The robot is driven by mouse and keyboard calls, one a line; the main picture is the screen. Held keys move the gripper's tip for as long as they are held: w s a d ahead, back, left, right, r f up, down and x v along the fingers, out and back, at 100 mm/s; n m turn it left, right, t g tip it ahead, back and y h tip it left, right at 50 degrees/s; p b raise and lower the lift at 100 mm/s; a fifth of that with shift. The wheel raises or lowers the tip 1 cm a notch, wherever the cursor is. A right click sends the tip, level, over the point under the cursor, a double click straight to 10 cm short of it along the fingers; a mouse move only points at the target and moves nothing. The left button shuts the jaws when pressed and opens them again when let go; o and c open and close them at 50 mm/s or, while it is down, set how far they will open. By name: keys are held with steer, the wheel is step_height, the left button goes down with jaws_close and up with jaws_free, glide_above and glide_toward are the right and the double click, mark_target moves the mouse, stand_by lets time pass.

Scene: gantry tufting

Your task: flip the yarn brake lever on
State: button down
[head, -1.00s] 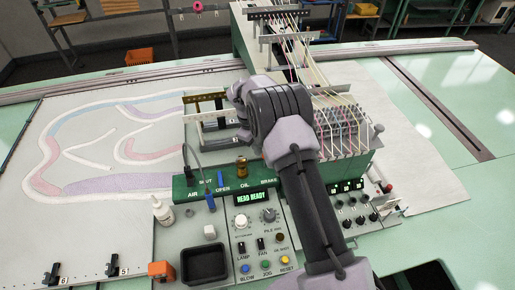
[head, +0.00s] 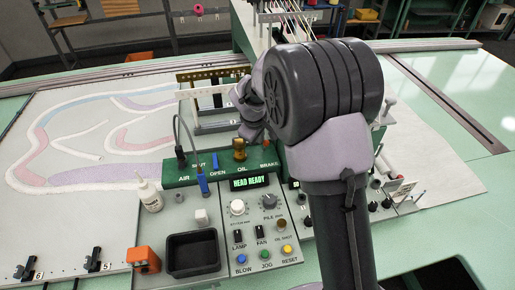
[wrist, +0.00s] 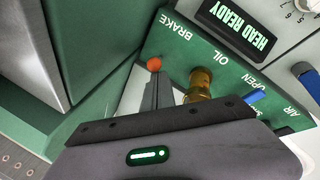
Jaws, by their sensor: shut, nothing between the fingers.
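The green panel strip (head: 215,174) carries AIR, OPEN, OIL and BRAKE labels. In the wrist view, which shows the labels upside down, an orange-red ball knob (wrist: 154,65) sits beside the BRAKE label, apparently the brake lever's tip. My gripper (wrist: 156,84) is shut and empty, its dark fingertips right at this knob; I cannot tell whether they touch. The lever's stem is hidden behind the fingers. In the head view my gripper (head: 252,133) is over the BRAKE end, partly hidden by my wrist.
A brass oil fitting (wrist: 201,84) stands close beside my fingers. A blue lever (head: 202,181) is further left on the strip. The control box with the HEAD READY display (head: 249,183), a black tray (head: 194,252) and a white bottle (head: 149,196) lie in front.

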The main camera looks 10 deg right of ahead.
steer(key=s+f+t+b, duration=0.2)
steer(key=b, duration=0.6)
steer(key=shift+f, duration=0.1)
steer(key=shift+s+r, duration=0.15)
steer(key=shift+r, duration=0.2)
steer(key=shift+r+p, duration=0.3)
steer(key=shift+p, duration=0.05)
steer(key=shift+w, duration=0.2)
steer(key=shift+w+f, duration=0.2)
steer(key=shift+w, duration=0.55)
steer(key=shift+s+r, duration=0.1)
